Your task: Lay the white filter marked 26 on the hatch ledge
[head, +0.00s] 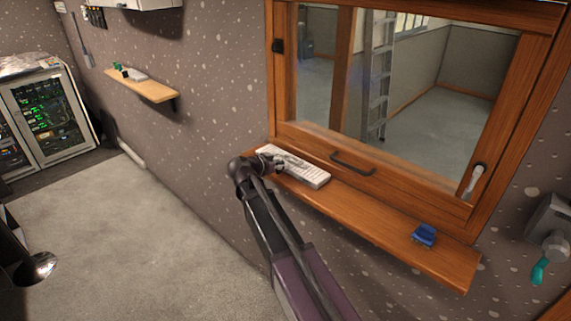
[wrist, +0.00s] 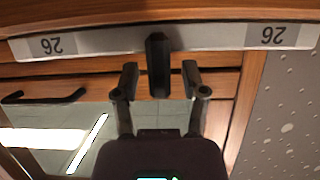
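The white filter (head: 300,167) lies flat on the wooden hatch ledge (head: 400,240), toward its left end, below the window. In the wrist view its long white edge (wrist: 210,38) spans the top, with an upside-down 26 label at each end. A dark post (wrist: 157,62) stands out from the middle of that edge. My gripper (wrist: 160,82) is open, one finger on each side of the post, with a narrow gap showing on both sides. In the head view my gripper (head: 268,160) is at the filter's left part and hides some of it.
A blue object (head: 424,235) sits near the ledge's right end. The window has a black bar handle (head: 352,164) just above the ledge. A small shelf (head: 142,86) is on the left wall. A rack cabinet (head: 48,115) stands far left. The ledge is clear between filter and blue object.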

